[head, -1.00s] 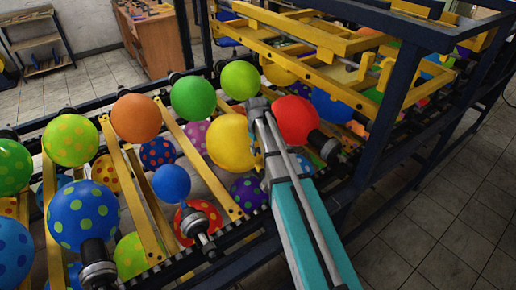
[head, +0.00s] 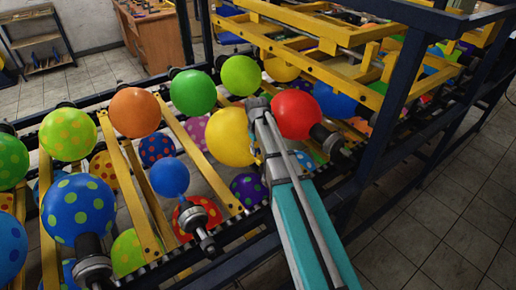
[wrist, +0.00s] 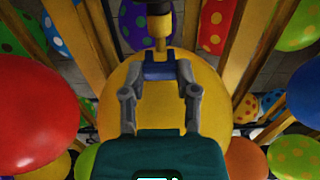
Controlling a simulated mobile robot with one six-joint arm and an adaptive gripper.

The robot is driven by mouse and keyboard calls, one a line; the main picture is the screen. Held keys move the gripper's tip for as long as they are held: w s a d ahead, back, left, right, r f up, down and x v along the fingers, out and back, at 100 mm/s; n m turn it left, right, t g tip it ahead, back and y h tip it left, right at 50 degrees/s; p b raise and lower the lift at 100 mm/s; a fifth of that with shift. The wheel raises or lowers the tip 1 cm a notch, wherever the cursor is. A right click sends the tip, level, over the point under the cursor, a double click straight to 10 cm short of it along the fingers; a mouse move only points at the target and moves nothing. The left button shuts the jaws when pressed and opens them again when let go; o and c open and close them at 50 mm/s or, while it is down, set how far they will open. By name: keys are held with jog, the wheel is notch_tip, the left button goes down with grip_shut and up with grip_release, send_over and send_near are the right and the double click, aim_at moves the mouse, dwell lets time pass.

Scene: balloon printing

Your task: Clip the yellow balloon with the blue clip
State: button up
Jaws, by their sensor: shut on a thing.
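The yellow balloon (head: 230,137) is on the rack in the middle of the head view, just left of my gripper (head: 258,104). In the wrist view the yellow balloon (wrist: 161,100) fills the centre behind my gripper (wrist: 160,70). The blue clip (wrist: 160,67) is between my two grey fingers, which are shut on it. It lies across the balloon's narrow neck, just below the nozzle (wrist: 160,20). Whether the clip is closed around the neck I cannot tell. The clip is hidden in the head view.
A red balloon (head: 297,114) is close right of my gripper, and a light green balloon (head: 240,75) is behind it. A small blue balloon (head: 169,177) is to the left. Yellow rails (head: 202,147) run between the balloons. A dark frame post (head: 397,105) stands to the right.

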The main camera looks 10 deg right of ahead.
jog(key=shift+f, duration=0.45)
jog(key=shift+f+b, duration=1.55)
jog(key=shift+b, duration=0.3)
dwell(1.5)
jog(key=o, duration=1.1)
jog(key=shift+r, duration=0.15)
notch_tip(320, 180, up, 9)
jog(key=p, duration=0.9)
jog(key=shift+s, duration=0.1)
